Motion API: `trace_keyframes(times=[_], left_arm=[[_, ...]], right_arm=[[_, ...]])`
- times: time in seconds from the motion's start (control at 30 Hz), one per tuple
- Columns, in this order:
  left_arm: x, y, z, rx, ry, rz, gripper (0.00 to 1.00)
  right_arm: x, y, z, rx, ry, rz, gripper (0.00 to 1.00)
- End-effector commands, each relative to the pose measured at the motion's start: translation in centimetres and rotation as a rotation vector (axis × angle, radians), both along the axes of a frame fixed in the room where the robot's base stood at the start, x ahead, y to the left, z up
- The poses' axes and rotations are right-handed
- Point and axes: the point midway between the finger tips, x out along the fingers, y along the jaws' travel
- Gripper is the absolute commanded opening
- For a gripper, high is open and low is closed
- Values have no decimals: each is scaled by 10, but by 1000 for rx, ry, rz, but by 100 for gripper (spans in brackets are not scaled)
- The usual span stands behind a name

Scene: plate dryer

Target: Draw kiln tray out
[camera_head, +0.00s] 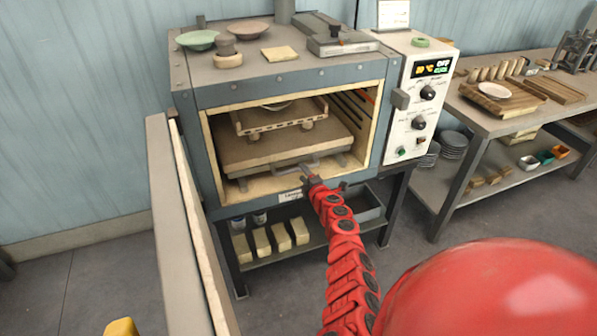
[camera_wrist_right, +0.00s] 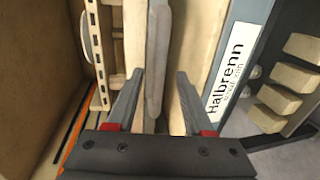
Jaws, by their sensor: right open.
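The kiln (camera_head: 290,95) stands with its door (camera_head: 180,225) swung open to the left. Inside, the kiln tray (camera_head: 240,158) is a thick brownish slab with a grey bar handle (camera_head: 290,168) at its front. On it, posts carry a slotted shelf (camera_head: 270,125) with a pale plate. My right gripper (camera_head: 312,182) is at the right end of the handle, in front of the opening. In the right wrist view, the open right gripper (camera_wrist_right: 158,80) has its fingers on either side of the grey handle bar (camera_wrist_right: 157,50); contact cannot be told. My left gripper is out of view.
The control panel (camera_head: 418,105) is right of the opening. Bowls (camera_head: 197,40) and other items sit on the kiln top. Cream blocks (camera_head: 262,241) lie on the shelf below. A workbench (camera_head: 500,125) stands at the right. Floor is bare between kiln stand and workbench.

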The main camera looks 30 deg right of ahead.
Motion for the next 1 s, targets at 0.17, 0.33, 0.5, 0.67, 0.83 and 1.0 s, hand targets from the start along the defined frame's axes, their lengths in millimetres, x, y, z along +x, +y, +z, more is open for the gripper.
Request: trace_keyframes(times=[0.17,0.33,0.5,0.67,0.83,1.0], left_arm=[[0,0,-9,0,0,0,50],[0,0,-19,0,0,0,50],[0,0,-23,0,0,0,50],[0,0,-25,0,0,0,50],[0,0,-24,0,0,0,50],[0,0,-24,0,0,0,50]], right_arm=[[16,0,-2,7,-5,7,52],[28,-6,-9,7,-3,-2,52],[37,-7,-9,6,0,2,52],[42,-7,-8,2,0,8,52],[42,-6,-7,1,0,9,52],[42,-6,-8,1,0,9,41]])
